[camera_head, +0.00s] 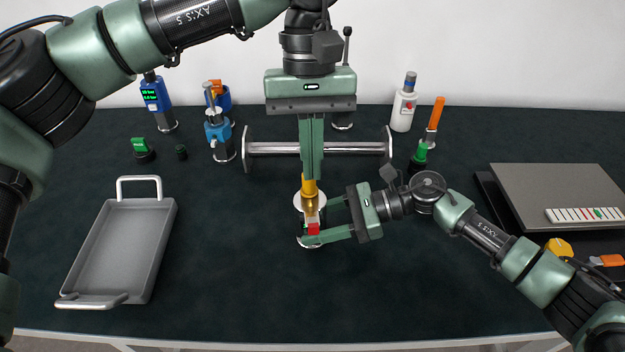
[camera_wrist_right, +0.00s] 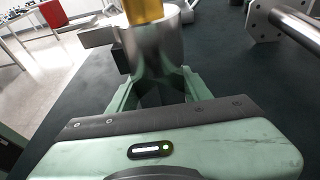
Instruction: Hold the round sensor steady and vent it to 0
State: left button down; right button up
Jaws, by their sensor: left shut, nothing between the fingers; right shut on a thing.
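The round sensor (camera_head: 313,243) stands at the middle of the table, a silver body with a red-marked face partly hidden by grippers. A gold cylindrical part (camera_head: 309,188) rises at its top. My right gripper (camera_head: 313,222) reaches in from the right, its fingers shut around the sensor's body. In the right wrist view, the silver body (camera_wrist_right: 155,50) sits between my right fingers, with the gold part (camera_wrist_right: 143,10) above it. My left gripper (camera_head: 312,177) points down from above, fingers shut and empty, tips at the gold part; whether they touch it I cannot tell.
A metal rail (camera_head: 270,149) with end plates lies behind the sensor. A grey tray (camera_head: 118,250) is at left. Blue transmitters (camera_head: 219,133) stand at back left, a white bottle (camera_head: 403,110) at back right. A grey box (camera_head: 550,185) sits at right. The front table is clear.

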pick_arm(q)
jog(key=shift+r, duration=0.3)
pick_arm(e)
jog(key=shift+r, duration=0.15)
jog(key=o, duration=1.5)
jog(key=shift+c, duration=0.2)
